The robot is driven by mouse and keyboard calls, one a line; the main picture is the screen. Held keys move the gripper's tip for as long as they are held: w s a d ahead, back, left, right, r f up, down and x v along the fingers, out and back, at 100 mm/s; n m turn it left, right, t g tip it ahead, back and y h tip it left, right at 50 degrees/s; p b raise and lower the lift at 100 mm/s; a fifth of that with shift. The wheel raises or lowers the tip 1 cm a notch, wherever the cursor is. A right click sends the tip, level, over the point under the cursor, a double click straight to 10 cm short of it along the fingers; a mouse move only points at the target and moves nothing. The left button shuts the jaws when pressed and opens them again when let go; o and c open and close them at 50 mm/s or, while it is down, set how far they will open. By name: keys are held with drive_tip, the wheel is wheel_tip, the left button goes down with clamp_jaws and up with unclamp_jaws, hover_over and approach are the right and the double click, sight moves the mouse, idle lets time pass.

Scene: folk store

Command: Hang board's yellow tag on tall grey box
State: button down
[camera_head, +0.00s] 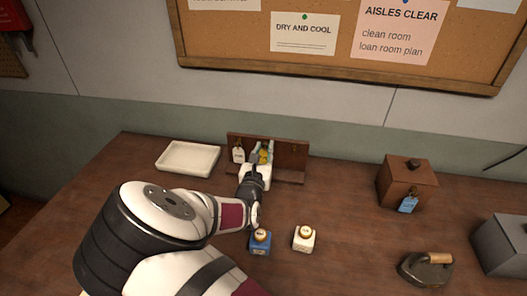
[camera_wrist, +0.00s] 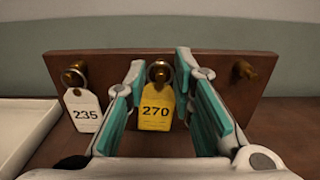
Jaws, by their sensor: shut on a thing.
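The brown wooden board (camera_head: 292,160) stands upright at the back of the table, and its brass pegs show in the wrist view (camera_wrist: 110,62). The yellow tag (camera_wrist: 155,112), marked 270, hangs at the middle peg (camera_wrist: 160,71). My gripper (camera_wrist: 160,64) reaches the board with its teal-lined fingers on either side of this tag, shut on it. In the head view my gripper (camera_head: 263,156) hides most of the board's middle. A grey box (camera_head: 503,246) stands at the right edge of the head view, partly cut off.
A white tag (camera_wrist: 82,110), marked 235, hangs on the left peg; the right peg (camera_wrist: 244,70) is bare. A white tray (camera_head: 188,158) lies left of the board. A brown box (camera_head: 405,182) carries a blue tag (camera_head: 408,204).

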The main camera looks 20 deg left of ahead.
drive_tip(key=shift+p+v, duration=0.65)
drive_tip(key=shift+v, duration=0.3)
idle(0.6)
drive_tip(key=shift+s, duration=0.1)
drive_tip(key=s, duration=0.1)
drive_tip(key=s+p, duration=0.1)
drive_tip(key=s+r+p, duration=0.1)
drive_tip(key=shift+s+d, duration=0.2)
drive_tip(key=shift+d, duration=0.2)
drive_tip(key=shift+d, duration=0.1)
idle(1.1)
